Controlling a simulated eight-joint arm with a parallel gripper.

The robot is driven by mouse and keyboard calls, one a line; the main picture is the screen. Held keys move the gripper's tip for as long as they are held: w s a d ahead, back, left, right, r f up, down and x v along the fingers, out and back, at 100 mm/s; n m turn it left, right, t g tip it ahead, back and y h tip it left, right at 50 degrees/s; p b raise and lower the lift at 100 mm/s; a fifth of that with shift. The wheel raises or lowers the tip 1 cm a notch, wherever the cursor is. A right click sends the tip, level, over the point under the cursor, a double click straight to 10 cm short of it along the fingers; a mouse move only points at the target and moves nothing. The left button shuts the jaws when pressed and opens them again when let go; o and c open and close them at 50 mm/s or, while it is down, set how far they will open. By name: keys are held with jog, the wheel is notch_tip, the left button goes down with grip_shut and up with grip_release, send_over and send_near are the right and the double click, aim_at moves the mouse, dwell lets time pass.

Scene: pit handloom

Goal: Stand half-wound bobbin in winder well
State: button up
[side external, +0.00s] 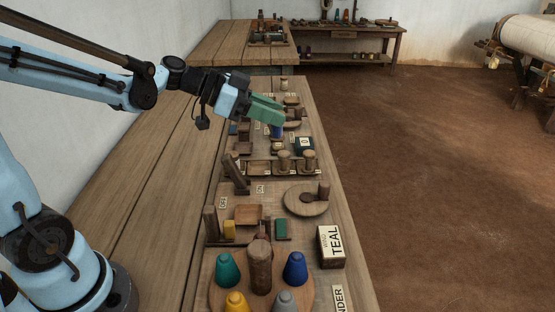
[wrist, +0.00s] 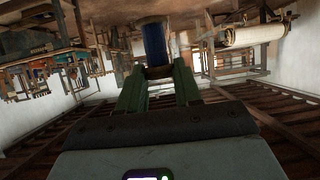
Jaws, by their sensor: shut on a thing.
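My gripper (side external: 275,118), with green fingers, is over the far part of the long table in the side view. It is shut on a bobbin with blue thread (side external: 277,131), which shows just below the fingertips. In the wrist view the bobbin (wrist: 156,43) sits between the fingertips of my gripper (wrist: 158,72), with dark blue winding between pale and brown wooden ends. I cannot tell from the side view whether its lower end touches anything. A label ending in "NDER" (side external: 339,298) is cut off at the near edge. I cannot make out the winder well for sure.
A round board (side external: 215,290) with several coloured cones stands nearest. Beyond it are a TEAL box (side external: 331,246), a round disc (side external: 303,209) bearing a short peg, a small square tray (side external: 248,214) and a rack of wooden pegs (side external: 262,168). The table's left planks (side external: 165,215) are clear.

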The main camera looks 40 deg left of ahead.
jog(key=s+a+r+n+t+y, duration=0.25)
jog(key=s+r+n+y, duration=0.2)
jog(key=r, duration=0.45)
jog(key=s+d+f, duration=0.3)
jog(key=f, duration=0.3)
jog(key=s+d+f, duration=0.2)
jog(key=s+f, duration=0.1)
jog(key=f, duration=0.3)
jog(key=s+d+r+m+g+h, duration=0.1)
jog(key=s+d+m+g+h, duration=0.45)
jog(key=d+m+h, duration=0.2)
jog(key=shift+y, duration=0.4)
jog(key=shift+w+a+f, duration=1)
jog(key=shift+a+f, duration=0.5)
jog(key=shift+f, duration=0.25)
jog(key=shift+w+a+f, duration=1)
jog(key=shift+a+f, duration=0.5)
jog(key=shift+f, duration=0.2)
jog(key=shift+w+a+f, duration=1)
jog(key=shift+a+f, duration=0.5)
jog(key=shift+f, duration=0.25)
